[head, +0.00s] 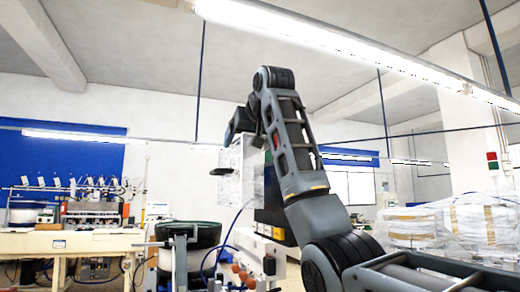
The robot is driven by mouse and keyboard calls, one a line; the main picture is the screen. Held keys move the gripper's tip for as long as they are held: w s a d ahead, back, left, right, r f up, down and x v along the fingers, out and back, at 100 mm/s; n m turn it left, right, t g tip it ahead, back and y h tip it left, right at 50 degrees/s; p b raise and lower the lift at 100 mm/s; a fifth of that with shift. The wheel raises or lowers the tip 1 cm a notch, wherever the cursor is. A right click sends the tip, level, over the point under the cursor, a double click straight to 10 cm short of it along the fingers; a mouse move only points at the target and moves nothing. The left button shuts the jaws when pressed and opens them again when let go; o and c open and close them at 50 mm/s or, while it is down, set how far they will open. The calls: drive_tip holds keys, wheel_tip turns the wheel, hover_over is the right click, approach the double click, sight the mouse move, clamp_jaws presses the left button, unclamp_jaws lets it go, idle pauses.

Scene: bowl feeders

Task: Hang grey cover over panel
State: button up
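My arm rises from the lower right and bends over at the top. Its wrist end, where my gripper (236,127) is, points away from me behind the arm link, and its fingers cannot be made out. Just below it a pale grey, wrinkled, sheet-like thing (230,178), perhaps the grey cover, hangs upright; whether my gripper touches it cannot be told. A small dark flat piece (221,171) shows against its left part. A dark box-like unit (267,215), possibly the panel, stands right beside the sheet, partly hidden by my arm.
A black round bowl feeder (190,236) stands below left of the sheet, with blue hoses near it. A bench with machines (75,240) is at the left. Wrapped pallets (470,220) stand at the right. The space above the bench is open.

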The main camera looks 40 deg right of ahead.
drive_tip(key=shift+w+d, duration=0.3)
drive_tip(key=shift+d, duration=0.4)
drive_tip(key=shift+s+d, duration=0.4)
drive_tip(key=shift+d, duration=0.95)
drive_tip(key=shift+s+d, duration=0.45)
drive_tip(key=shift+d, duration=0.95)
drive_tip(key=shift+s+d, duration=0.4)
drive_tip(key=shift+d, duration=0.95)
drive_tip(key=shift+d+f, duration=0.1)
drive_tip(key=shift+f, duration=0.15)
drive_tip(key=shift+f+b, duration=0.85)
drive_tip(key=shift+f, duration=0.55)
drive_tip(key=o, duration=1.5)
drive_tip(key=shift+s, duration=0.1)
